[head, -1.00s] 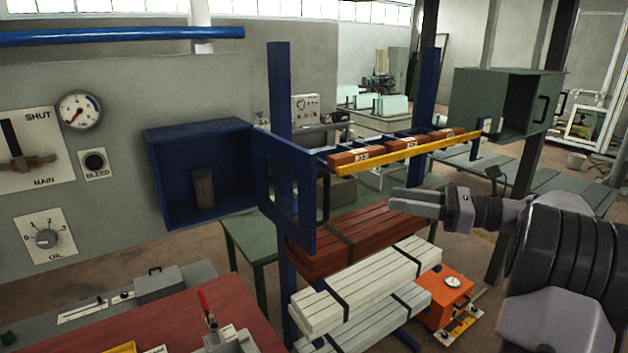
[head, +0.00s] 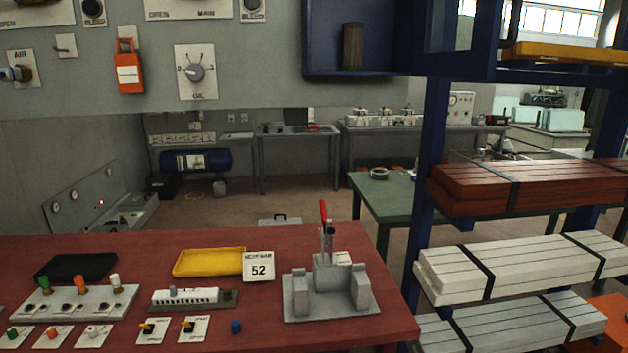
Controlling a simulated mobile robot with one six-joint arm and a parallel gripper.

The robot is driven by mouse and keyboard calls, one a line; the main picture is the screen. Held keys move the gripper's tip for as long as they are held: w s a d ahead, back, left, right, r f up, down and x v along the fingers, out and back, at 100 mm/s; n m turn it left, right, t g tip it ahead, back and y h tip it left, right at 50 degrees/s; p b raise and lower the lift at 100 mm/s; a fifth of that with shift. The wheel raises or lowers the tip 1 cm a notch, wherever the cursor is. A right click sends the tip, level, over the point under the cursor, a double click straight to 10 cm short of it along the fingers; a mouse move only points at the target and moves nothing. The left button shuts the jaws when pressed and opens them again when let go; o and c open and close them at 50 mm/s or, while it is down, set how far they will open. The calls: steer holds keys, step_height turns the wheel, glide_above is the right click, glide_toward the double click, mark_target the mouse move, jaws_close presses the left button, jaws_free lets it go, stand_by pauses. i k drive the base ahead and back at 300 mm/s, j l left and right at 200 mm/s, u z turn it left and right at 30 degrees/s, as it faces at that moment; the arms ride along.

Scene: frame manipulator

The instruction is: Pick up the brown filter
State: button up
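The brown filter (head: 352,46) is a dark brown cylinder. It stands upright inside the open blue cabinet (head: 390,62) on the grey wall panel, at the top of the head view. The cabinet's upper part is cut off by the frame's top edge. My gripper is not in the head view now, so its state does not show.
A red workbench (head: 215,300) with switches, a yellow tray (head: 208,262) and a grey clamp fixture (head: 330,285) fills the lower left. A blue rack (head: 428,185) with strapped bundles stands at right. A green table (head: 385,195) is behind.

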mark_target(353, 33)
steer(key=i+l+u, duration=0.25)
steer(key=l, duration=0.15)
steer(key=i+l+u, duration=0.25)
steer(key=l, duration=0.2)
steer(key=l+u, duration=0.25)
steer(key=l, duration=0.2)
steer(key=i+l+u, duration=0.1)
steer(key=l+u, duration=0.15)
steer(key=l, duration=0.25)
steer(key=l+u, duration=0.25)
steer(key=l, duration=0.25)
steer(key=i+j+z, duration=0.1)
steer(key=j, duration=0.2)
